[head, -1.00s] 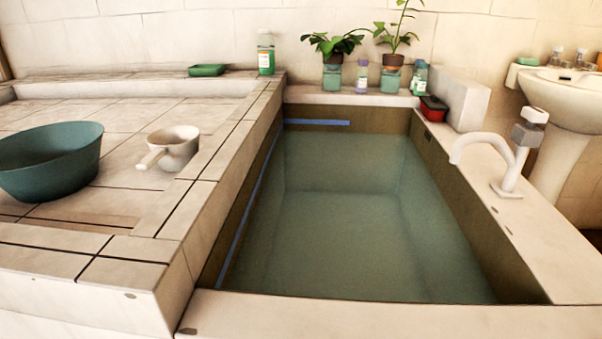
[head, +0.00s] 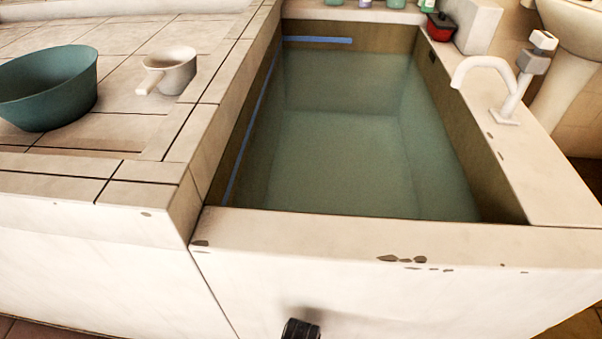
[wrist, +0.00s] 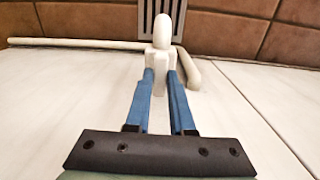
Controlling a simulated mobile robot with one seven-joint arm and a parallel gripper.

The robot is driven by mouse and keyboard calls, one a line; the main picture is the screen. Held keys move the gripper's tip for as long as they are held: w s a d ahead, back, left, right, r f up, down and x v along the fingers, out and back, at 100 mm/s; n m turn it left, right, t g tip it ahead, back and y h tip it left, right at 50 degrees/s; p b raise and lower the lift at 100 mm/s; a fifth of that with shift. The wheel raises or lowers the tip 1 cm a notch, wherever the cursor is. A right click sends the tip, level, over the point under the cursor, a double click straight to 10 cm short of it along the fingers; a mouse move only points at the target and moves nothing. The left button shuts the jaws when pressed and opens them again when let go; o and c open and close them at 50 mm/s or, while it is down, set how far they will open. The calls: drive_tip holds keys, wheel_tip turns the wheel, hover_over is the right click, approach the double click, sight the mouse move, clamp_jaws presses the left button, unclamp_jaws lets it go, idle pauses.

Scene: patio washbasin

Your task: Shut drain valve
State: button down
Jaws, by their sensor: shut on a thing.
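In the wrist view, my gripper (wrist: 160,90) has two blue fingers, one on each side of a white, round-topped drain valve handle (wrist: 162,45). The fingers are shut on its lower part. A white stub lies just right of the handle, and a thin white pipe (wrist: 80,43) runs off to the left. The fingers partly hide the valve body. In the head view, the basin (head: 340,232) holds greenish water (head: 340,150). The valve does not show in the head view.
A floor grate (wrist: 162,12) lies beyond the valve, among brown tiles (wrist: 235,28). A white tap (head: 485,75) stands on the basin's right rim. A teal bowl (head: 48,90) and a white dipper (head: 170,70) are on the tiled ledge at left.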

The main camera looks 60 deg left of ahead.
drive_tip(key=c, duration=0.8)
unclamp_jaws()
wheel_tip(320, 180, up, 13)
drive_tip(key=p, duration=0.7)
drive_tip(key=shift+s+f, duration=0.1)
